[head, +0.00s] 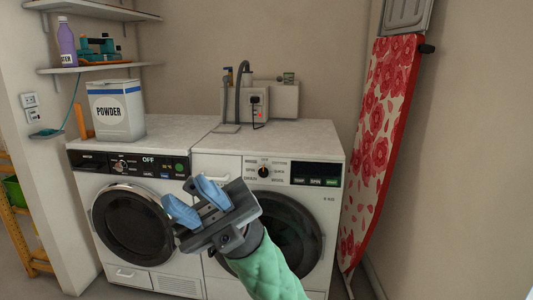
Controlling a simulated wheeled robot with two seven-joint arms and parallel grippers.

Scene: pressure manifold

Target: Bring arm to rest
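My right gripper (197,203) shows in the middle of the head view, its arm in a green sleeve coming in from the lower right. Its two blue fingers are apart with nothing between them. It is in front of the two machines and hides part of the right one. My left gripper and arm are not in view. A grey-white manifold box (272,100) with a dark hose (242,85) and a small red light stands against the back wall, on the counter over the right machine.
The left washing machine (132,222) and right machine (318,220) stand side by side. A powder box (119,115) is on the left top. Shelves (95,68) hang at the left. A red floral ironing board (380,140) leans at the right. The right countertop (310,138) is mostly clear.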

